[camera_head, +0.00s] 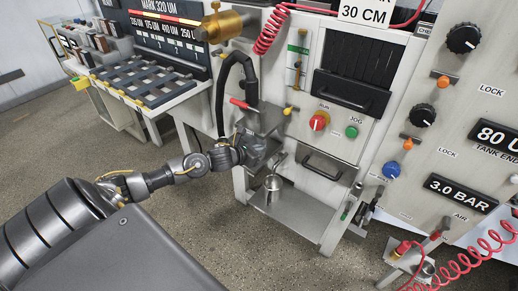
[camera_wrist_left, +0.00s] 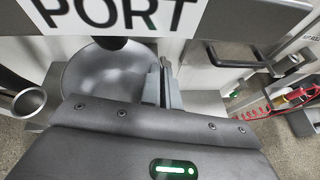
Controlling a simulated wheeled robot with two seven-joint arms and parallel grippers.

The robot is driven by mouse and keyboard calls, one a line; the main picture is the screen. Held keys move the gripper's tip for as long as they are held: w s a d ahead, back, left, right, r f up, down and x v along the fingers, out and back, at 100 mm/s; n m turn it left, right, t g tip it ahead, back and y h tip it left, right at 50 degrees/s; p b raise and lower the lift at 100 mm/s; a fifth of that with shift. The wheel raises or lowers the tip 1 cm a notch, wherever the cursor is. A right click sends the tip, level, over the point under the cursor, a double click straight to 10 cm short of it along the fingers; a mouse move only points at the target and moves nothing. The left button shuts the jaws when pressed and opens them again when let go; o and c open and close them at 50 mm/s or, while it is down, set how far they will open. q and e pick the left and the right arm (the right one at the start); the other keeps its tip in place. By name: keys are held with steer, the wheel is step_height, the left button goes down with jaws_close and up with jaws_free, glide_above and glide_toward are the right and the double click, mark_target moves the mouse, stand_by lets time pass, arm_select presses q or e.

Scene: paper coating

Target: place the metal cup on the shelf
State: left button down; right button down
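The metal cup (camera_head: 272,184) is a small silver vessel, seen over the low metal shelf (camera_head: 312,217) at the foot of the machine. I cannot tell whether its base touches the shelf. My left gripper (camera_head: 279,162) reaches in from the left, just above the cup. In the left wrist view the cup (camera_wrist_left: 95,75) shows as a wide grey bowl, partly hidden by the gripper housing. The fingers (camera_wrist_left: 163,85) are close together at its right rim and appear to pinch its wall. My right gripper is not in view.
A drawer handle (camera_head: 322,168) sits right of the gripper, and a black hose (camera_head: 222,88) hangs above. A red coiled hose (camera_head: 470,262) lies at right. The low shelf's right part is bare.

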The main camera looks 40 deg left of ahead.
arm_select(q)
steer(key=c, duration=1.6)
jaws_free()
steer(key=shift+f, duration=0.1)
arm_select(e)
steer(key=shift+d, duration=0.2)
arm_select(q)
steer(key=shift+b+v, duration=0.45)
steer(key=shift+v, duration=5.6)
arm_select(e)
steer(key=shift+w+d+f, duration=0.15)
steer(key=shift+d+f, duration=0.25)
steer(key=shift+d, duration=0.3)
arm_select(q)
steer(key=shift+w, duration=0.1)
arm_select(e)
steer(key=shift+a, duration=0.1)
